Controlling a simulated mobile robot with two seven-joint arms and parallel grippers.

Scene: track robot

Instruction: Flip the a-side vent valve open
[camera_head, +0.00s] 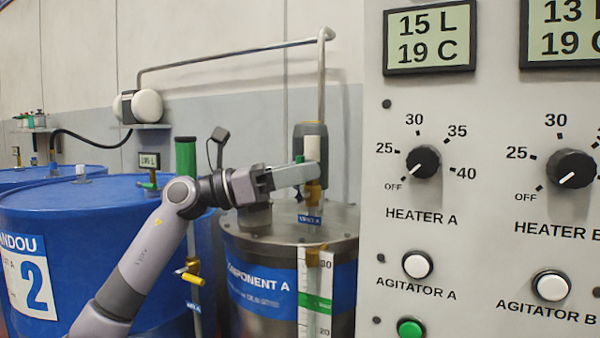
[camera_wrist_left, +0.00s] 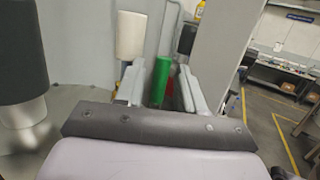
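The a-side vent valve has a brass body (camera_head: 313,192) above the lid of the Component A tank (camera_head: 290,228), with a blue tag hanging below it. Only a small piece of its green handle (camera_head: 300,159) shows in the head view, beside my finger. My left gripper (camera_head: 312,172) reaches in from the left at valve height and hides part of the valve. In the left wrist view its fingers (camera_wrist_left: 162,75) are apart, with a green upright handle (camera_wrist_left: 160,82) between them. I cannot tell whether either finger touches it. My right gripper is not in view.
A white cylinder (camera_head: 315,140) and a vertical pipe (camera_head: 321,80) stand just behind the valve. The control panel (camera_head: 470,215) closes off the right. A blue drum (camera_head: 75,215) and a green-topped upright part (camera_head: 186,158) stand left of the tank.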

